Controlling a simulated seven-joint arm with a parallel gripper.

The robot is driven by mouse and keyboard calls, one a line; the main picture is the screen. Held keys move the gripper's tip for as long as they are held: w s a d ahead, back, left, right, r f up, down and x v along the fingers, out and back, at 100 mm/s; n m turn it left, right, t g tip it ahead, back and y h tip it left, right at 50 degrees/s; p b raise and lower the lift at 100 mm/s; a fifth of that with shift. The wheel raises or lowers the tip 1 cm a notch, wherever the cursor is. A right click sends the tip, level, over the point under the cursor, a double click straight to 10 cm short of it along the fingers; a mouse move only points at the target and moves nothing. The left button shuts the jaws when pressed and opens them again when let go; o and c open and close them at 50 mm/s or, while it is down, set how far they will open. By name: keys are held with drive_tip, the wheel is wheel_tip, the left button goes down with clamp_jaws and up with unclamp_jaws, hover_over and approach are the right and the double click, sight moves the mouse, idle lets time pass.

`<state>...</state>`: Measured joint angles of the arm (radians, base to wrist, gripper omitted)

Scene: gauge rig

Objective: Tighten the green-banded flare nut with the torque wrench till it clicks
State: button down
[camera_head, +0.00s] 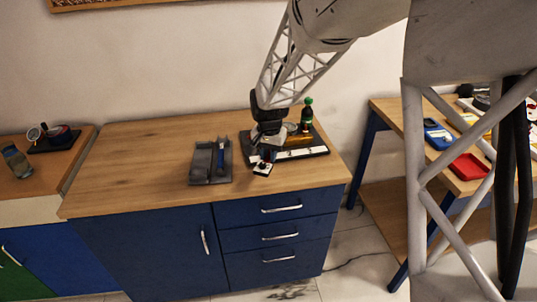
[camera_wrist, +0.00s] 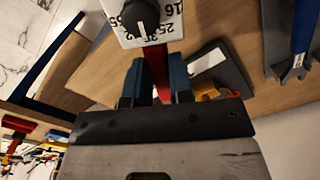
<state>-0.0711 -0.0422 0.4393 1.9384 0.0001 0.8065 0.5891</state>
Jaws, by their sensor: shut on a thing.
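My gripper (camera_head: 265,152) is over the front left of the gauge rig on the wooden counter. In the wrist view its two blue fingers (camera_wrist: 157,80) are shut on a red bar (camera_wrist: 157,64). Just beyond the fingertips is a white numbered plate (camera_wrist: 172,22) with a black pointer knob. The plate also shows in the head view (camera_head: 262,168), below my gripper. Whether bar and plate are one piece, I cannot tell. I cannot identify the torque wrench for certain. A green band on a nut cannot be made out; my gripper covers part of the rig.
Counter in front is clear. A side table (camera_head: 457,178) at right holds red and blue trays.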

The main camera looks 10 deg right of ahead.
idle(0.4)
drive_tip(key=shift+w+d+f, duration=0.1)
drive_tip(key=shift+w+f, duration=0.15)
drive_tip(key=shift+f, duration=0.3)
drive_tip(key=shift+w+d+f, duration=0.15)
drive_tip(key=shift+w+f, duration=0.05)
drive_tip(key=shift+f, duration=0.4)
drive_tip(key=shift+w+d+f, duration=0.1)
drive_tip(key=shift+w+f, duration=0.15)
drive_tip(key=shift+f, duration=0.3)
drive_tip(key=shift+w+d, duration=0.2)
drive_tip(key=shift+w, duration=0.1)
drive_tip(key=shift+w+d, duration=0.35)
drive_tip(key=shift+w, duration=0.25)
drive_tip(key=shift+w+d, duration=0.3)
drive_tip(key=shift+w, duration=0.2)
drive_tip(key=shift+w+d, duration=0.25)
drive_tip(key=shift+w, duration=0.25)
idle(2.0)
drive_tip(key=c, duration=1.6)
unclamp_jaws()
clamp_jaws()
